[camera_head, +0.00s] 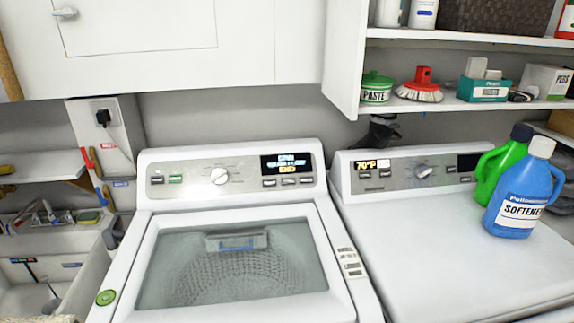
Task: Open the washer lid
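The washer (130,296) is the white top-loading machine at the lower middle of the head view. Its lid (307,248) has a white frame around a tinted glass pane and lies flat, shut on the washer's top. The drum (240,277) with its perforated wall shows through the glass. The lid's front edge is at or below the bottom of the picture. Neither of my grippers is in view.
A dryer (430,255) stands right of the washer, with a blue softener bottle (519,203) and a green bottle (492,171) on top. A sink (50,243) is at left. White cabinets (250,40) and a shelf (450,105) with supplies hang above. The lid's top is clear.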

